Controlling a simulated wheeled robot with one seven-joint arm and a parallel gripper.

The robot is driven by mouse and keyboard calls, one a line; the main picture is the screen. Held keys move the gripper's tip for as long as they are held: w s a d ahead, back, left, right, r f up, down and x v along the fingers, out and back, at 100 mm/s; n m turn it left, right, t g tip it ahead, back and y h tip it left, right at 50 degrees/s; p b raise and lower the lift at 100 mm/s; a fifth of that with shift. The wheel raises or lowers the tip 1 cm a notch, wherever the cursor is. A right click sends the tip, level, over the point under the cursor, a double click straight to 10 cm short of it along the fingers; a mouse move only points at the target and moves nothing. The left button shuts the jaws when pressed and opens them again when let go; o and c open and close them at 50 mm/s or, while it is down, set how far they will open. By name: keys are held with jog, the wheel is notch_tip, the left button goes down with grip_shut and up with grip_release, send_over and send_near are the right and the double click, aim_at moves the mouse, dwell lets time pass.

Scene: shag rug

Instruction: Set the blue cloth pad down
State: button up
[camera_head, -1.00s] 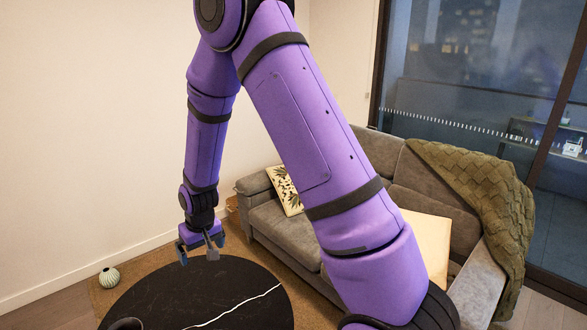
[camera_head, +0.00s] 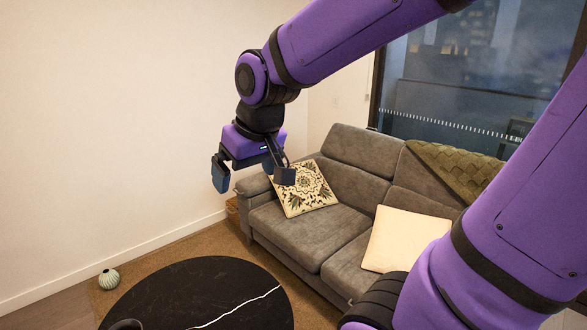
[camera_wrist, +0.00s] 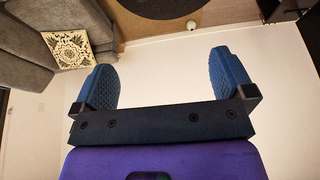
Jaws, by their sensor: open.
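I see no blue cloth pad in either view now. My gripper (camera_head: 252,180) is raised in the air, in front of the wall and the sofa's left end in the head view. Its two blue fingers are spread wide apart. In the wrist view my gripper (camera_wrist: 163,80) shows nothing between the fingers, only pale wall behind them.
A round black tabletop (camera_head: 190,290) with a white streak lies low in front, with a dark rounded object (camera_head: 126,324) at its near edge. A grey sofa (camera_head: 290,231) holds a patterned cushion (camera_head: 304,190) and a cream cushion (camera_head: 401,240). A ribbed vase (camera_head: 109,279) stands at left.

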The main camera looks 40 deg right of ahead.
jog(key=s+d+r, duration=0.1)
jog(key=s+r, duration=0.2)
jog(key=s, duration=0.8)
jog(key=shift+r+t, duration=0.25)
jog(key=shift+t, duration=0.15)
jog(key=shift+d, duration=0.1)
dwell(0.3)
